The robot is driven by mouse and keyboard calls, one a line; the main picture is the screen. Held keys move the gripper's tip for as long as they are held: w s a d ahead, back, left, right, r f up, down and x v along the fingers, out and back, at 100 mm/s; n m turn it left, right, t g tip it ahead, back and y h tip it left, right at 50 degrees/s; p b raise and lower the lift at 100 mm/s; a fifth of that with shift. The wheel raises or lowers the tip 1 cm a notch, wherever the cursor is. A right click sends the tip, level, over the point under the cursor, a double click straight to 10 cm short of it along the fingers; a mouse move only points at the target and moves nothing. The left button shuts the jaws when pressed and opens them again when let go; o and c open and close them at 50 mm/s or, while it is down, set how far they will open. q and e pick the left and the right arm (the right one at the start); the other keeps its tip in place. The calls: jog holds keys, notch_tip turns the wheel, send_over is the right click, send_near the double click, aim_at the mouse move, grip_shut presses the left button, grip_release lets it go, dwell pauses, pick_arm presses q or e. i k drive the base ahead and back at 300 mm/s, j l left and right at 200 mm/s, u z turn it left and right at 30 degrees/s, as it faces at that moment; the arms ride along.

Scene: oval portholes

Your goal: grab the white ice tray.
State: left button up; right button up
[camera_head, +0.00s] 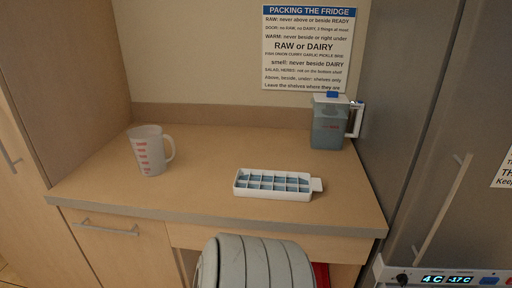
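The white ice tray (273,194) lies flat on the wooden countertop (215,165), near the front edge and right of the middle. It is a long white tray with two rows of bluish compartments and a small tab at its right end. Nothing is touching it. Neither my left nor my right gripper shows in the head view.
A clear measuring cup (148,155) with red markings stands at the counter's left. A lidded pitcher (328,124) stands at the back right, near the grey fridge (425,130). A sign (307,47) hangs on the wall. The counter around the tray is clear.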

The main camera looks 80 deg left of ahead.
aim_at(268, 185)
jog(key=u, duration=2.45)
jog(key=k+l+z, duration=0.15)
jog(key=l, duration=0.6)
jog(key=i, duration=0.05)
